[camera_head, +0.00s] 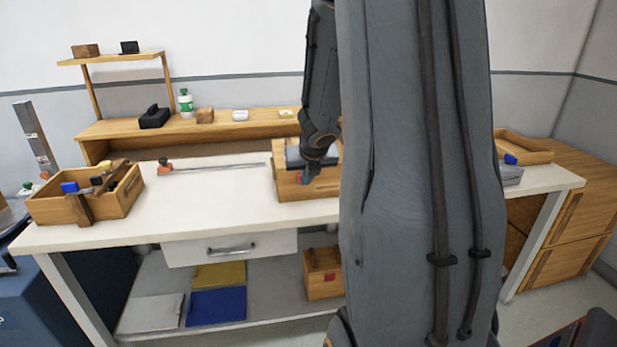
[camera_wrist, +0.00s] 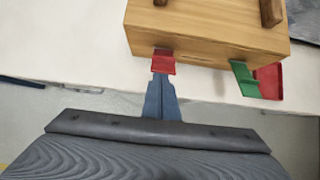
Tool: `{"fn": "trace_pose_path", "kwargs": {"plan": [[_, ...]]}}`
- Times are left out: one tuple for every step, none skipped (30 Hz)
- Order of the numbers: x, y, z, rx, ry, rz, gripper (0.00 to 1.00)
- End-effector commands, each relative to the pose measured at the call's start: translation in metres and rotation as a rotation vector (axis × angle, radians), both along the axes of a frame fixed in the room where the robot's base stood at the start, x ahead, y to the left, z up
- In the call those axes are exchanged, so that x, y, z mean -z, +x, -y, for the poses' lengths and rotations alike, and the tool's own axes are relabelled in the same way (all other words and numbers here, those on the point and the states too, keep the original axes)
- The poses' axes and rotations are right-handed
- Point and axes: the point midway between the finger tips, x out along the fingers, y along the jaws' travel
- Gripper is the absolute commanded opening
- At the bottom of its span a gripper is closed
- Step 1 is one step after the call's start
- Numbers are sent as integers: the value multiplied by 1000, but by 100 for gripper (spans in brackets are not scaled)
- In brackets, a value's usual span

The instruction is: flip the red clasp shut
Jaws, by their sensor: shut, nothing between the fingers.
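A wooden box (camera_head: 309,190) stands on the white table in the head view, partly hidden by my arm. In the wrist view its pale wooden face (camera_wrist: 205,47) fills the top. A small red clasp (camera_wrist: 163,64) sits on the lower left edge of that face. My gripper (camera_wrist: 160,80) is shut and empty, with its fingertips right at the red clasp's lower edge; I cannot tell whether they touch. In the head view my gripper (camera_head: 311,170) points down at the box's front, beside a small red patch (camera_head: 302,179). The clasp's exact angle is unclear.
A green clasp (camera_wrist: 244,80) is on the same box edge to the right, beside a red piece (camera_wrist: 269,80). A wooden crate (camera_head: 110,208) of loose items stands on the table's left. A grey bar (camera_head: 215,167) lies between them; the front middle is clear.

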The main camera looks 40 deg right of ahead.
Motion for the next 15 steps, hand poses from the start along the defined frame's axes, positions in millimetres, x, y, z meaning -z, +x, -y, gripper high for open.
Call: {"fn": "trace_pose_path", "kwargs": {"plan": [[-3,1,1,0,0,0,0],[-4,2,1,0,0,0,0],[-6,3,2,0,0,0,0],[-8,4,2,0,0,0,0],[-10,5,3,0,0,0,0],[-12,7,4,0,0,-1,0],[-15,8,5,1,1,-1,0],[-18,10,6,1,1,-1,0],[-21,13,8,1,1,-1,0],[-24,16,9,1,1,-1,0],[-26,18,10,1,1,-1,0],[-28,21,12,1,1,-1,0],[-30,24,13,1,1,-1,0],[-32,26,14,0,0,-1,0],[-34,30,16,0,0,-1,0]]}}
